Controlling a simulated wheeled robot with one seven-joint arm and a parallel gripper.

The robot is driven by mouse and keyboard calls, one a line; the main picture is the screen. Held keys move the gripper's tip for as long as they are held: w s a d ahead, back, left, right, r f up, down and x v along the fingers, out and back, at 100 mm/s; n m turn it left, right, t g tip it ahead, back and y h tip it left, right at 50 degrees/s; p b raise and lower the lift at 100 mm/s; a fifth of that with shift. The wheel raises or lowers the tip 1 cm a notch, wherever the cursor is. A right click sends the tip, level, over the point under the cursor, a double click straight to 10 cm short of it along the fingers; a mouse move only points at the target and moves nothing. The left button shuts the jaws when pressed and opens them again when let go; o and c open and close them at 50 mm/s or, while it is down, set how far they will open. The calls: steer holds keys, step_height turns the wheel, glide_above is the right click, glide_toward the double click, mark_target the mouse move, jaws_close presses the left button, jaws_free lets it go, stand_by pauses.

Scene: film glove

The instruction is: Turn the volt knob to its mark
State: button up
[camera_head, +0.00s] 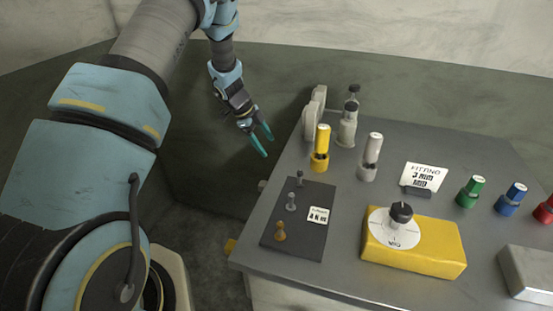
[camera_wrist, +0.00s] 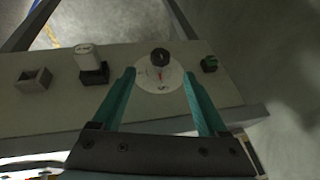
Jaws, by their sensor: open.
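In the head view a black knob (camera_head: 401,212) stands on a white round dial (camera_head: 380,231) on top of a yellow box (camera_head: 430,262). The dial's lettering is too small to read surely. My gripper (camera_head: 262,142) is open and empty, up and left of the box, beyond the bench's left edge. In the wrist view its two teal fingers (camera_wrist: 157,94) point at a grey panel, and a black knob (camera_wrist: 160,57) on a white disc (camera_wrist: 147,80) with a small red mark shows between and beyond them. I cannot tell whether both views show the same knob.
The bench (camera_head: 340,272) carries a dark plate (camera_head: 305,240) with small levers, yellow (camera_head: 320,160) and grey (camera_head: 368,170) upright pieces, a bottle (camera_head: 347,128), and green, blue and red knobs. In the wrist view a white cylinder (camera_wrist: 86,57), a square box (camera_wrist: 33,80) and a green knob (camera_wrist: 209,64) flank the disc.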

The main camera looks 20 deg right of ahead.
steer(key=p+x, duration=0.2)
steer(key=x, duration=0.7)
jaws_close()
stand_by(0.5)
